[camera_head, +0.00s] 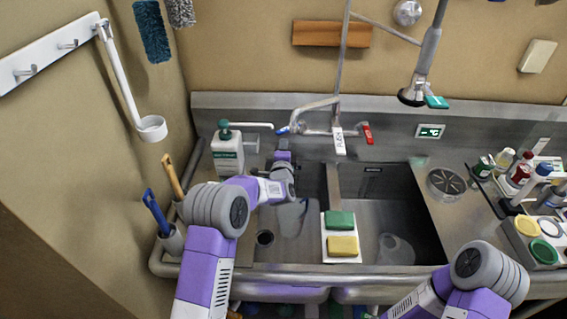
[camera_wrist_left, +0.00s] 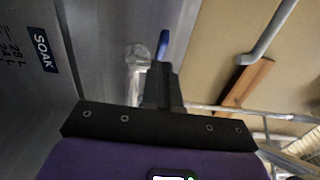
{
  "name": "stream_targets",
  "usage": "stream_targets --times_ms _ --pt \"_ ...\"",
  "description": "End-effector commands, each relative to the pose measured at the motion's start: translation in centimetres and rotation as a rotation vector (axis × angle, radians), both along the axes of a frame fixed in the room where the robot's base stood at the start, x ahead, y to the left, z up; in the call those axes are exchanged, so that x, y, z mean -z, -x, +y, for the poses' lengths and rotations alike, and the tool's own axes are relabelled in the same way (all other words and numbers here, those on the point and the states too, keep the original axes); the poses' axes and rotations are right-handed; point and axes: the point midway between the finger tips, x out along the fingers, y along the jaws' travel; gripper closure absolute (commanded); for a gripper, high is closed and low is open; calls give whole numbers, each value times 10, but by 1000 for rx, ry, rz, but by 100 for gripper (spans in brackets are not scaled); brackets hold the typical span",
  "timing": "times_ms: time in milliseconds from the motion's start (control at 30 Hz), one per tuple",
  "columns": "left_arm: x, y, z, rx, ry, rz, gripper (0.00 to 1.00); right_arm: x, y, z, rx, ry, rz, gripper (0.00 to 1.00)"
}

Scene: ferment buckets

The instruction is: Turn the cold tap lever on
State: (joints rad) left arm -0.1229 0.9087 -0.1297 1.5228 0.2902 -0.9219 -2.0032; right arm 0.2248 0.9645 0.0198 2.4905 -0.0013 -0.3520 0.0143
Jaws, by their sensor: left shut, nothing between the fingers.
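The blue cold tap lever (camera_head: 283,130) sits at the left end of the tap body (camera_head: 318,130) on the back wall of the sink. It also shows in the left wrist view (camera_wrist_left: 163,44), just beyond my fingertips. My left gripper (camera_head: 283,148) is right below and in front of the lever, shut and empty; its closed dark fingers (camera_wrist_left: 162,82) point at the lever. I cannot tell whether they touch it. The red lever (camera_head: 367,134) is at the tap's right end. My right arm shows at the lower right, but its gripper is out of view.
A soap bottle (camera_head: 228,155) stands left of my gripper. A white tag (camera_head: 339,141) hangs from the tap. A spray head (camera_head: 418,92) hangs at the upper right.

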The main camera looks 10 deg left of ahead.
Motion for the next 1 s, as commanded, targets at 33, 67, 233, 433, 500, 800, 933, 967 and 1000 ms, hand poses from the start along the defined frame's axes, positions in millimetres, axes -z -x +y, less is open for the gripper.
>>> stream_targets --times_ms 33,67,233,433,500,800,933,967,1000 --pt "-2 5 -13 6 -1 1 100 -2 0 0 0 0 0 49" --pt "-2 10 -9 1 -1 0 100 -2 0 0 0 0 0 49" --pt "-1 39 -12 1 0 3 100 -3 0 0 0 0 0 49" --pt "-1 73 -16 2 -1 2 100 -4 0 0 0 0 0 49" --pt "-1 82 -16 1 -1 0 100 -4 0 0 0 0 0 49" --pt "-1 103 -18 0 0 -1 100 -4 0 0 0 0 0 49" --pt "-2 104 -18 0 0 -1 100 -6 0 0 0 0 0 49" --pt "-4 104 -18 0 0 -1 100 -8 0 0 0 0 0 49" --pt "-8 103 -18 0 0 0 100 -12 0 0 0 0 0 49"
